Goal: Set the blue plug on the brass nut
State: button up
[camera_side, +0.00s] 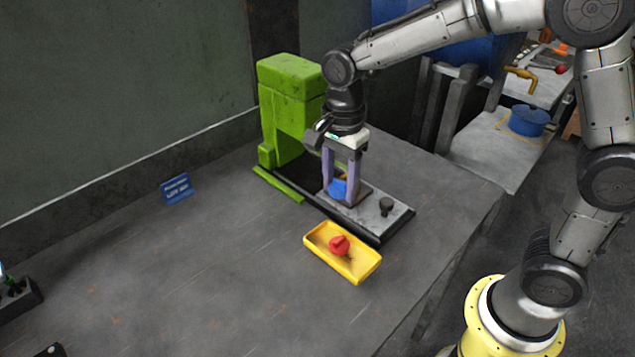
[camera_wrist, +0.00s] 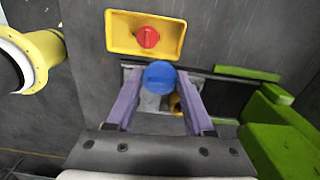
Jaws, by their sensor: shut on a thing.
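The blue plug (camera_side: 338,187) is between the purple fingers of my gripper (camera_side: 342,190), low over the grey plate of the press. In the wrist view the plug (camera_wrist: 159,75) shows as a round blue top between the fingertips (camera_wrist: 159,78). My gripper is shut on it. A brass-coloured piece, apparently the brass nut (camera_wrist: 176,105), shows just beside and below the plug in the wrist view, partly hidden by it and a finger. In the side view only a trace of brass shows behind the plug. I cannot tell whether plug and nut touch.
The green press (camera_side: 283,105) stands close behind my gripper. A yellow tray (camera_side: 362,272) holding a red piece (camera_side: 339,245) lies in front. A blue sign (camera_side: 177,188) stands at left. The table's left side is largely clear.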

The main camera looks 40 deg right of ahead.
jog(key=shift+s+d+r, duration=0.15)
jog(key=shift+s+r, duration=0.15)
jog(key=shift+s, duration=0.4)
jog(key=shift+r+n, duration=0.2)
jog(key=shift+n, duration=0.1)
jog(key=w+d, duration=0.2)
jog(key=d, duration=0.1)
jog(key=w+d+f, duration=0.1)
jog(key=w+d, duration=0.2)
jog(key=d, duration=0.1)
jog(key=w+d+f, duration=0.1)
jog(key=w+d, duration=0.1)
jog(key=d, duration=0.1)
jog(key=shift+w+d+f, duration=0.15)
jog(key=shift+w, duration=0.05)
jog(key=shift+f, duration=1.65)
jog(key=shift+f, duration=0.65)
jog(key=o, duration=0.8)
jog(key=shift+o, duration=0.2)
